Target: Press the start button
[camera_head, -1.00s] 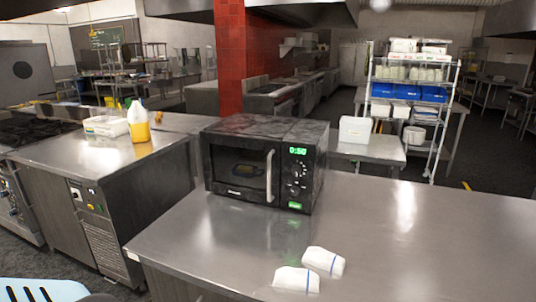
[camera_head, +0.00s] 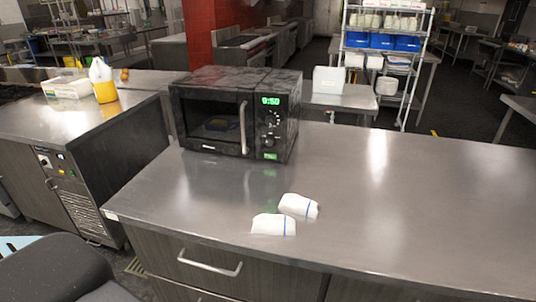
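A black microwave (camera_head: 235,115) stands on the steel counter, its door shut. Its display (camera_head: 270,100) glows green and reads 0:50. A small green-lit button (camera_head: 270,156), likely the start button, is at the bottom of the control panel, below the knobs. Something yellowish shows dimly behind the door window. Neither of my grippers is in view. A dark, rounded part of my own body fills the lower left corner.
Two white cloth-like bundles with blue bands (camera_head: 298,206) (camera_head: 273,225) lie on the steel counter (camera_head: 420,200) in front of the microwave. The counter's right side is clear. A yellow-filled bottle (camera_head: 103,80) stands on the left counter.

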